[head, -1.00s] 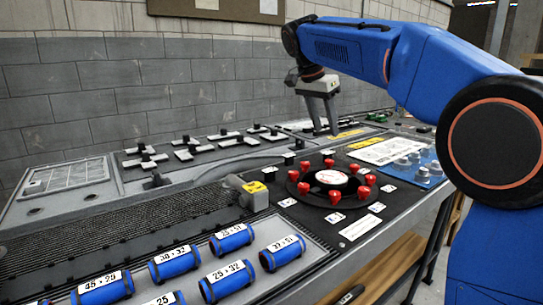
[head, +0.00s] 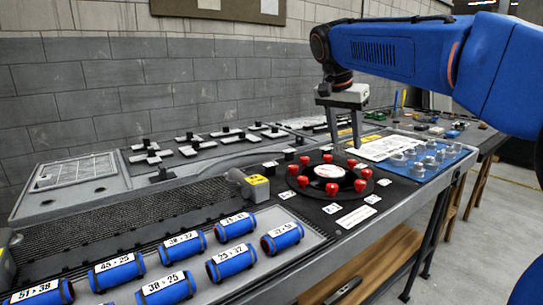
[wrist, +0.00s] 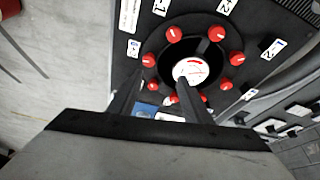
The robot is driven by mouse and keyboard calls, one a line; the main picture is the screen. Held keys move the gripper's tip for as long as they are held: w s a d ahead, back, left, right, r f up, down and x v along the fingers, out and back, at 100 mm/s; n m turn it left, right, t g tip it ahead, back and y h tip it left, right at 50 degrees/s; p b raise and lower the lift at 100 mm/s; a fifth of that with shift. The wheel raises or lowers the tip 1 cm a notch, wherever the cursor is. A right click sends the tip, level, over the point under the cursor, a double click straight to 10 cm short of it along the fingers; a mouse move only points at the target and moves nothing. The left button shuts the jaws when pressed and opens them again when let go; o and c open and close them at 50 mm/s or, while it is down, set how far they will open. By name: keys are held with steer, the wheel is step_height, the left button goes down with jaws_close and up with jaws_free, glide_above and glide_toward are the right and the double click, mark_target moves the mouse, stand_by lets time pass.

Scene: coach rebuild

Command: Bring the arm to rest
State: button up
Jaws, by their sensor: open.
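My gripper (head: 345,143) hangs from my blue arm, fingers pointing down, above the far side of the black round dial with red knobs (head: 313,193). The fingers stand apart with nothing between them. In the wrist view, my gripper (wrist: 152,98) shows two dark fingers in front of the dial (wrist: 160,42) and its white centre disc. The fingers hide part of the dial's near edge there. I cannot tell how high the fingertips are above the bench.
Blue labelled cylinders (head: 231,262) lie in rows at the front. A grey block with a yellow label (head: 247,184) stands left of the dial. Black-handled grey pieces (head: 196,147) sit along the back. A blue tray with grey knobs (head: 414,171) is at right. Open floor lies beyond the bench.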

steer(key=s+d+f+n+y, duration=0.1)
steer(key=s+d+f+n, duration=0.2)
steer(key=s+f, duration=0.6)
steer(key=s+d+f+n+t+y, duration=0.1)
steer(key=s+d+f+n, duration=0.2)
steer(key=s+f, duration=0.6)
steer(key=s+d+f+n+t+y, duration=0.1)
steer(key=s+d+f+n, duration=0.1)
steer(key=s+f, duration=0.7)
steer(key=s+d, duration=0.1)
steer(key=s, duration=0.5)
steer(key=shift+f+n, duration=0.15)
steer(key=shift+n, duration=0.25)
